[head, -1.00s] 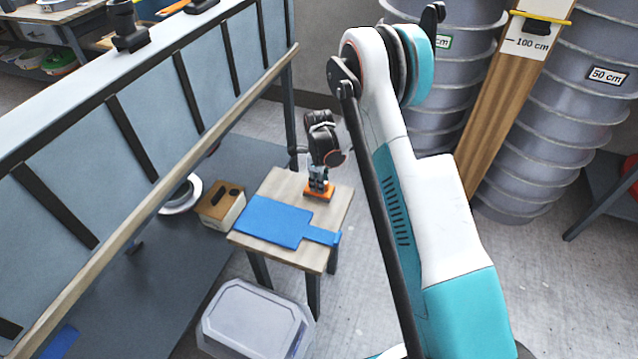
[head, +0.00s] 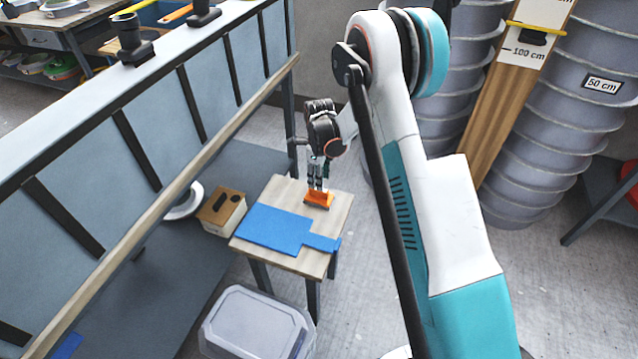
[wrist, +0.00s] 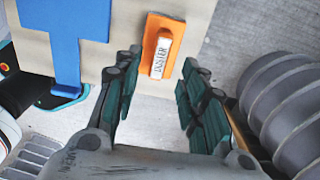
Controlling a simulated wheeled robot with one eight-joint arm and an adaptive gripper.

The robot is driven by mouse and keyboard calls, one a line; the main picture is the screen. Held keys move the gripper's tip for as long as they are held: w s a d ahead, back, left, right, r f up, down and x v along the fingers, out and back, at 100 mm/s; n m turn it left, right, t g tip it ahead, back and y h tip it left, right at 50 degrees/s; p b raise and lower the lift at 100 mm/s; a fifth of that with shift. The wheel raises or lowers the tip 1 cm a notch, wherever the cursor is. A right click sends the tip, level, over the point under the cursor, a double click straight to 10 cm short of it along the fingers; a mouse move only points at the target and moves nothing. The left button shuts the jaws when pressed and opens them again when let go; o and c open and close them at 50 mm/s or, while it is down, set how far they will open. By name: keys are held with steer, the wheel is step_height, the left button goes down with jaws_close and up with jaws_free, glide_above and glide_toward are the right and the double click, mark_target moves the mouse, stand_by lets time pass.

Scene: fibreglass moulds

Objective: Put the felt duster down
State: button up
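The felt duster (head: 319,199) is an orange block lying near the back right part of a small wooden-topped table (head: 283,193). In the wrist view the duster (wrist: 157,58) shows a white label reading "DUSTER" on a raised strip along its top. My gripper (head: 318,183) is above the duster, pointing down. In the wrist view my gripper (wrist: 162,62) has its two fingers spread apart, with the duster beyond and between the tips and a gap on each side. Nothing is held.
A blue flat piece with a narrow tab (head: 272,229) lies on the table beside the duster. A wooden-lidded box (head: 222,213) stands left of the table, and a translucent lidded bin (head: 257,323) stands in front. Stacked grey moulds (head: 545,140) rise at right.

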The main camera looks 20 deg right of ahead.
steer(key=s+r+n+t, duration=0.1)
steer(key=s+r+n, duration=0.3)
steer(key=r, duration=0.6)
steer(key=s+r+n+t+p, duration=0.1)
steer(key=s+r+n, duration=0.35)
steer(key=r, duration=0.55)
steer(key=s+r+n+t, duration=0.1)
steer(key=s+r+n, duration=0.35)
steer(key=r, duration=0.55)
steer(key=s+r+n+t, duration=0.2)
steer(key=s+n, duration=0.4)
steer(key=s, duration=0.4)
steer(key=s+r+n+t, duration=0.1)
steer(key=s+n+t, duration=0.1)
steer(key=s+n, duration=0.4)
steer(key=s, duration=0.4)
steer(key=shift+s+r, duration=0.35)
steer(key=shift+s, duration=0.05)
steer(key=shift+o, duration=0.4)
